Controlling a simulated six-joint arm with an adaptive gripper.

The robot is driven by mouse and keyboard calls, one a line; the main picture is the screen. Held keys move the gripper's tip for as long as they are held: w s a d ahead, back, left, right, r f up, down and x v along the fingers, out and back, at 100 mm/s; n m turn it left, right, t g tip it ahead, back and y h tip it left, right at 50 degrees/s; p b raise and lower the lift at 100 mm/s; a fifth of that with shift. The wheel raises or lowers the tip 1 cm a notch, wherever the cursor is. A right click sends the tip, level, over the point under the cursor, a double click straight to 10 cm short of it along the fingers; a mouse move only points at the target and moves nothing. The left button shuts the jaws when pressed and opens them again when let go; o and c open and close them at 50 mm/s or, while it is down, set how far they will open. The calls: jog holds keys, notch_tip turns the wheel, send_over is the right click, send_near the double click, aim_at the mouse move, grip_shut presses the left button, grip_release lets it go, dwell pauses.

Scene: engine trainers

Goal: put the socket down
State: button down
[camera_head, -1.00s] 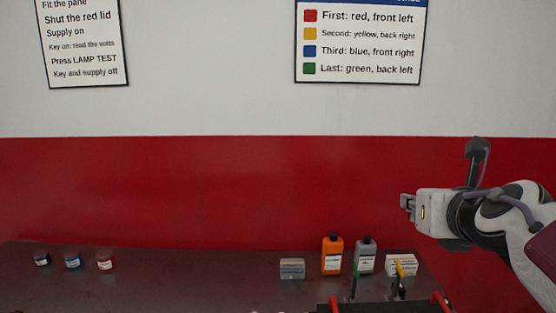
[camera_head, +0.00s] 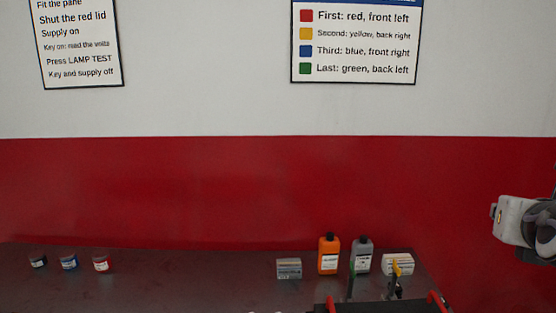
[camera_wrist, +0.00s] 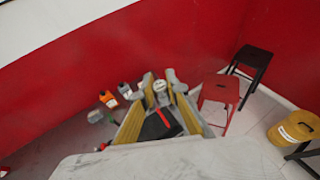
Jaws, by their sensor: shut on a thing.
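My gripper (camera_head: 496,212) is at the right edge of the head view, raised in front of the red wall and well above the bench; its wrist is cut off by the frame. In the wrist view my gripper (camera_wrist: 161,80) is shut on a small, pale, round thing, which looks like the socket (camera_wrist: 160,88), between its fingertips. The socket is too small to make out in the head view. Nothing shows it touching any surface.
The dark bench (camera_head: 190,287) has clear room between three small jars (camera_head: 69,262) and a grey box (camera_head: 289,268). An orange bottle (camera_head: 329,255), a grey bottle (camera_head: 362,257) and a white box (camera_head: 398,265) stand right. A red stool (camera_wrist: 220,90) and black stool (camera_wrist: 252,61) stand beyond.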

jog(key=s+d+m+g+h, duration=0.1)
jog(key=s+d+m+h, duration=0.1)
jog(key=s+d, duration=0.4)
jog(key=d, duration=0.3)
jog(key=shift+s+d+r+m+g+h, duration=0.15)
jog(key=shift+s+m+g+h, duration=0.15)
jog(key=shift+g+h, duration=0.1)
jog(key=shift+w, duration=0.1)
dwell(0.8)
